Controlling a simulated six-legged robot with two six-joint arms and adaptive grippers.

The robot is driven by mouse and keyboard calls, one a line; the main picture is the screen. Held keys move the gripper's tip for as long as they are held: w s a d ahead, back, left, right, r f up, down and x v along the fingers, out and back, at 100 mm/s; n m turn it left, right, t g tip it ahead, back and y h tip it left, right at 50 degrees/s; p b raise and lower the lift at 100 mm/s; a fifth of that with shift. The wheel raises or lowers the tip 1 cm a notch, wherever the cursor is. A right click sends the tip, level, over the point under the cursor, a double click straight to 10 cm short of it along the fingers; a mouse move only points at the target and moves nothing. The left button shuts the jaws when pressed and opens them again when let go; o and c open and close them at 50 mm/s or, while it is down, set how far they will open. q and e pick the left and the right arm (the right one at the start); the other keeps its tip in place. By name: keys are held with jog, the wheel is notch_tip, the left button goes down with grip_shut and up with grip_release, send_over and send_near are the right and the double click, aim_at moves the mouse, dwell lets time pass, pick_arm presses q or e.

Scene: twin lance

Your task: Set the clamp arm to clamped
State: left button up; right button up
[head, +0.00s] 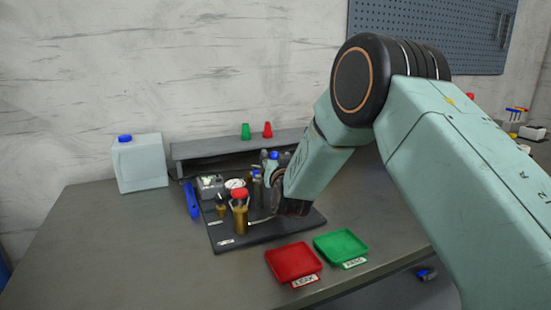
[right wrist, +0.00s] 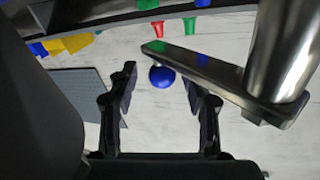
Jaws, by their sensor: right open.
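My right gripper (head: 276,178) is over the dark fixture board (head: 232,240), partly hidden by its own arm in the head view. In the right wrist view it (right wrist: 160,88) is open, with its two dark fingers apart and nothing held between them. A flat grey metal bar (right wrist: 215,70), which looks like the clamp arm, runs from a steel post (right wrist: 283,45) across the fingertips. A blue knob (right wrist: 161,76) shows by its free end, between the fingers. Contact with the fingers cannot be told. My left gripper is not in view.
A red-capped brass cylinder (head: 240,212) and a gauge (head: 235,183) stand on the board. A red tray (head: 293,262) and a green tray (head: 340,247) lie at the front. A white jug (head: 140,165) stands at the left. The left tabletop is clear.

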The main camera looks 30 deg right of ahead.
jog(key=shift+w, duration=0.6)
jog(key=shift+d+r, duration=0.1)
jog(key=shift+d, duration=0.05)
jog(key=shift+w, duration=0.1)
jog(key=c, duration=0.4)
grip_shut()
